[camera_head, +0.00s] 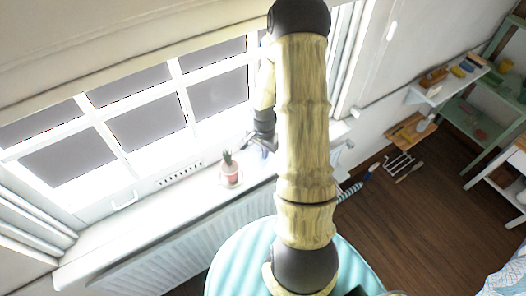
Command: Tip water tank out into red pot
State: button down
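A small red pot (230,177) with a green plant stands on a pale saucer on the white windowsill. My gripper (260,147) is small and dark in this view, above the sill to the right of the pot and a little farther back. It is apart from the pot. My own arm hides part of the area around it. I cannot tell whether the fingers are open or hold something. I cannot make out a water tank for sure.
A window with white bars stands behind the windowsill (104,238), with a radiator (185,262) below. A round light-blue surface (232,265) is under my arm. At the right are a wall shelf (450,82) and a green shelf unit (478,108) with small items. Wooden floor shows between.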

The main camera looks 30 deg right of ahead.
aim_at(257, 162)
jog(key=b, duration=0.3)
jog(key=shift+a+f+h, duration=0.25)
jog(key=shift+f+h, duration=0.05)
jog(key=shift+h, duration=0.1)
jog(key=shift+s+a+f+h+b, duration=0.15)
jog(key=shift+a+h+b, duration=0.45)
jog(key=shift+b, duration=1.7)
jog(key=shift+a+h+b, duration=0.15)
jog(key=shift+h+b, duration=0.15)
jog(key=shift+b, duration=0.45)
jog(key=shift+a+h+b, duration=0.85)
jog(key=shift+h+b, duration=0.05)
jog(key=shift+b, duration=1.9)
jog(key=shift+a+b, duration=0.15)
jog(key=shift+b, duration=0.35)
